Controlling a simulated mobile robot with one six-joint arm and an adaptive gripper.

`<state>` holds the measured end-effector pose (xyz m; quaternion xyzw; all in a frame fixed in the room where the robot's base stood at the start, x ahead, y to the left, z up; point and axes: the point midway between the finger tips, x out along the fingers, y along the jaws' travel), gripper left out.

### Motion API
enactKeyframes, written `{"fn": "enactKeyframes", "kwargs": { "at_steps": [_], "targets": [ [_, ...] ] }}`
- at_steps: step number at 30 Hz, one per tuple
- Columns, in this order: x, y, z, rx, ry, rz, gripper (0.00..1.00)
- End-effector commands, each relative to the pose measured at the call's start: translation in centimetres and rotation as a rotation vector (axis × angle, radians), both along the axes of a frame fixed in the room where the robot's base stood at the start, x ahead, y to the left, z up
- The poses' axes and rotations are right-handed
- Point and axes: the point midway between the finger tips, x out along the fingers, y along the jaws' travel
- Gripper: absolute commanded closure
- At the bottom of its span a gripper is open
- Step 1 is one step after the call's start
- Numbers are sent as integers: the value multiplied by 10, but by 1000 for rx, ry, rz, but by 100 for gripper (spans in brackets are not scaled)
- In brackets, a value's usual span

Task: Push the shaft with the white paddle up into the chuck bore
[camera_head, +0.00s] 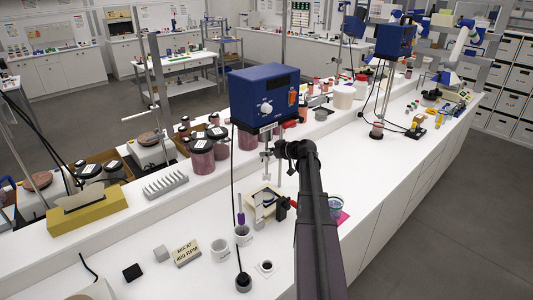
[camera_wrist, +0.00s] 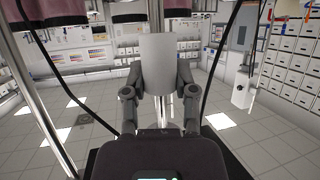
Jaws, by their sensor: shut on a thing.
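The blue overhead stirrer (camera_head: 264,95) hangs on a stand in the head view, above the white bench. The chuck under it is small, and its bore cannot be seen. My gripper (camera_head: 280,150) is just below the stirrer, at the end of my dark arm. A pale paddle (camera_head: 266,177) hangs below it and left of my arm. The thin shaft is mostly hidden. Whether its top touches the chuck cannot be told.
A beige stand (camera_head: 262,203) is on the bench below. Lidded pigment jars (camera_head: 203,158) stand to the left. Dark cables hang near the stirrer.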

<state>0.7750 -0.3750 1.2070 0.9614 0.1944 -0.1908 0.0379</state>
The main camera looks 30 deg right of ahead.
Motion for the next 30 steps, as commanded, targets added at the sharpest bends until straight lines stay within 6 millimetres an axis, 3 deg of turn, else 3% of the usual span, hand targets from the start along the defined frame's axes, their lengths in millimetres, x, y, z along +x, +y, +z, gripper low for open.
{"fn": "enactKeyframes", "kwargs": {
  "at_steps": [1, 4, 5, 20, 30],
  "targets": [
    [0, 0, 0, 0, 0, 0, 55],
    [0, 0, 0, 0, 0, 0, 25],
    [0, 0, 0, 0, 0, 0, 24],
    [0, 0, -2, 0, 0, 0, 24],
    [0, 0, -21, 0, 0, 0, 24]
  ]
}}
